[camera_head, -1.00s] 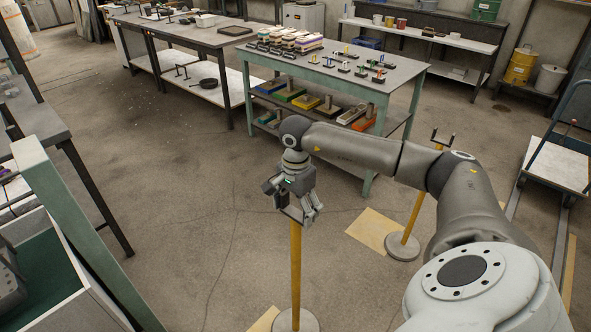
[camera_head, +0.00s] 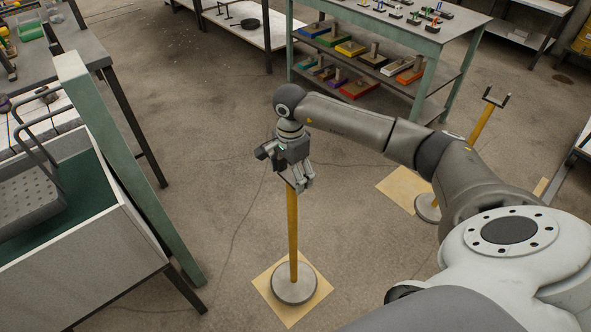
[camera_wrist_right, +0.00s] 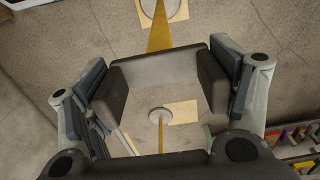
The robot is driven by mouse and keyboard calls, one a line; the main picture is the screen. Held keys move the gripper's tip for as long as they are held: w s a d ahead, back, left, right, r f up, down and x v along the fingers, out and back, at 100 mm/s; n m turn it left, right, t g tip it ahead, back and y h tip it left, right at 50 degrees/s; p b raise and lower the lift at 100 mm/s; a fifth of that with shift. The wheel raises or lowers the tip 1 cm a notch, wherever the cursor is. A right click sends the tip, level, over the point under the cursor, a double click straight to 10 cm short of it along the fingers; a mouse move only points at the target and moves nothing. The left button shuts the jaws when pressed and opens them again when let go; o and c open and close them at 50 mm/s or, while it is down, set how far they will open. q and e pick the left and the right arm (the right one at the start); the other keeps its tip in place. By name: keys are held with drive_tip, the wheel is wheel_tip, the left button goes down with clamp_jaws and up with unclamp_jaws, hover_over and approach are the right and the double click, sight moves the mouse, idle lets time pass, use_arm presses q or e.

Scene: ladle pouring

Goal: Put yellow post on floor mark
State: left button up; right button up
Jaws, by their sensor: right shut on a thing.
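A yellow post (camera_head: 292,232) with a round grey base stands upright in front of me, its base (camera_head: 294,284) over a tan square floor mark (camera_head: 317,297). The mark's corners show around the base; I cannot tell whether the base rests on the floor. My right gripper (camera_head: 299,183) is shut on the post's top, which it hides. In the right wrist view the held post (camera_wrist_right: 160,38) runs away from the gripper. A second yellow post (camera_head: 470,146) with a forked top stands to the right, its base at the edge of another tan mark (camera_head: 398,187). My left gripper is not in view.
A green-framed table (camera_head: 447,40) with shelves of coloured blocks stands behind. At the left are a bench (camera_head: 95,45) and a grey bin (camera_head: 90,255) with a perforated basket (camera_head: 30,200). Open concrete floor (camera_head: 210,190) lies left of the held post.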

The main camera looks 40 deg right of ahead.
drive_tip(key=shift+w+a+f+b, duration=0.15)
drive_tip(key=shift+f+b, duration=0.25)
drive_tip(key=shift+f, duration=0.4)
drive_tip(key=shift+w+a+f+b, duration=0.1)
drive_tip(key=shift+f+b, duration=0.25)
drive_tip(key=shift+f, duration=0.4)
drive_tip(key=shift+r, duration=0.1)
drive_tip(key=shift+d, duration=0.1)
drive_tip(key=o, duration=1.7)
drive_tip(key=shift+s+f, duration=0.2)
drive_tip(key=shift+f, duration=0.05)
drive_tip(key=o, duration=0.3)
drive_tip(key=shift+r, duration=0.1)
drive_tip(key=shift+o, duration=0.2)
wheel_tip(320, 180, up, 12)
drive_tip(key=shift+b, duration=0.45)
